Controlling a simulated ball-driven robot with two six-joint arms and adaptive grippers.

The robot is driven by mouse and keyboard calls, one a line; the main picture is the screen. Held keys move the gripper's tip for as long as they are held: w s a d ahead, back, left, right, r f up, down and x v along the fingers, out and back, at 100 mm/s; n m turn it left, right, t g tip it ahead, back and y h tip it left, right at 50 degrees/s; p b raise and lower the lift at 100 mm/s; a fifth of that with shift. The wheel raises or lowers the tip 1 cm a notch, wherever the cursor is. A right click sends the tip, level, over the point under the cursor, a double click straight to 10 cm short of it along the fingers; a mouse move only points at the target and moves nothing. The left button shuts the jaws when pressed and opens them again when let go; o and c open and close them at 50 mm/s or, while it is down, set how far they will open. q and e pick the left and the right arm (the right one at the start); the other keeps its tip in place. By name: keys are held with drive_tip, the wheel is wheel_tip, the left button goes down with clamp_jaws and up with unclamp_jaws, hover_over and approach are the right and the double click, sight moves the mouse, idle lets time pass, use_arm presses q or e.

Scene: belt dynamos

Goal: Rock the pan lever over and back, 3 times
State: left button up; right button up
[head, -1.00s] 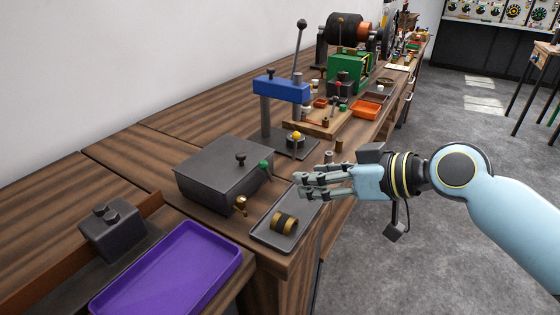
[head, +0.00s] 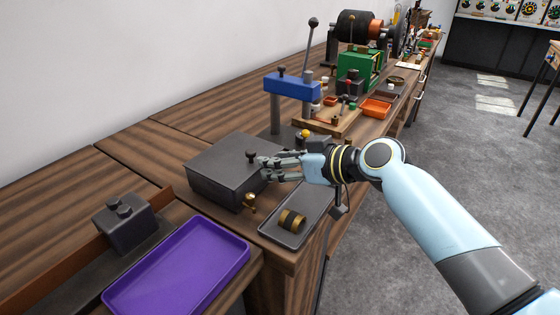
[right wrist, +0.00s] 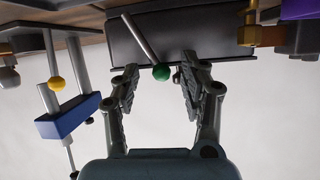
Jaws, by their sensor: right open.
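A lever with a green ball knob (right wrist: 161,72) and a thin metal rod stands at the side of a dark grey box (head: 222,170); I take it for the pan lever. In the head view my right gripper hides this knob. My right gripper (head: 264,169) is at the box's right side, its fingers pointing left. In the right wrist view my right gripper (right wrist: 160,66) is open, and the green ball shows between its spread fingers. I cannot tell whether a finger touches it. My left gripper is not in view.
A grey tray (head: 271,232) with a black-and-brass roller (head: 292,221) lies in front. A brass knob (head: 249,201) stands by the box. A blue-headed press (head: 292,85) with a yellow ball (head: 305,134) stands behind. A purple tray (head: 180,268) is at lower left.

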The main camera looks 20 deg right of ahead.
sight(276, 155)
clamp_jaws()
idle(0.3)
drive_tip(key=shift+d, duration=0.1)
drive_tip(key=shift+w+d+r+m+g+y+b, duration=0.1)
drive_tip(key=shift+w+d+m+g+y+b, duration=0.45)
drive_tip(key=shift+m, duration=0.25)
drive_tip(key=shift+w+d+m+g+y+b, duration=0.25)
drive_tip(key=shift+w+d+m+y+b, duration=0.2)
drive_tip(key=shift+d+m+b, duration=0.4)
drive_tip(key=shift+w+d+f+m+g+y+b, duration=0.25)
drive_tip(key=shift+w+d+m+y+b, duration=0.3)
drive_tip(key=shift+m+b, duration=0.6)
drive_tip(key=shift+w+d+f+m+g+y+b, duration=0.15)
drive_tip(key=shift+w+d+m+g+y+b, duration=0.25)
drive_tip(key=shift+d+m+y+b, duration=0.65)
drive_tip(key=shift+a+n+h, duration=0.25)
drive_tip(key=shift+a+h, duration=0.15)
drive_tip(key=shift+a, duration=0.05)
